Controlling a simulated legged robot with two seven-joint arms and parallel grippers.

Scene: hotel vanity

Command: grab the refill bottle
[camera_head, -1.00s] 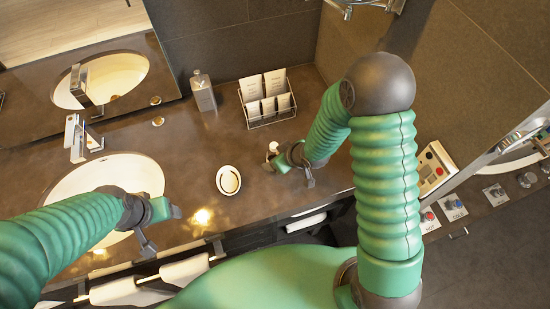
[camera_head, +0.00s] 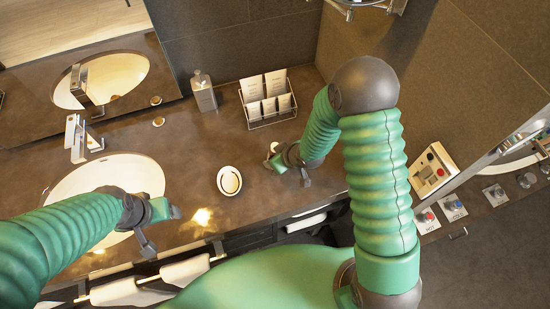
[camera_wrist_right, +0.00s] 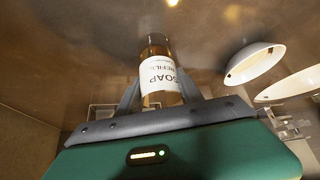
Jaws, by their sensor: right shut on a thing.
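The refill bottle (camera_wrist_right: 158,55) is amber with a white label reading "SOAP REFILL". In the right wrist view it sits between the two fingers of my right gripper (camera_wrist_right: 158,92), which are shut on it. In the head view my right gripper (camera_head: 287,172) is low over the counter, right of the round white dish; the arm and gripper hide most of the bottle there. My left gripper (camera_head: 163,230) is open and empty, with its fingers spread, over the front right edge of the sink.
The counter (camera_head: 190,160) holds a grey pump dispenser (camera_head: 203,92), a wire rack of white packets (camera_head: 267,100), the white dish (camera_head: 229,181), a sink (camera_head: 75,190) and a faucet (camera_head: 78,138). A wall bounds the right side. The counter between rack and dish is clear.

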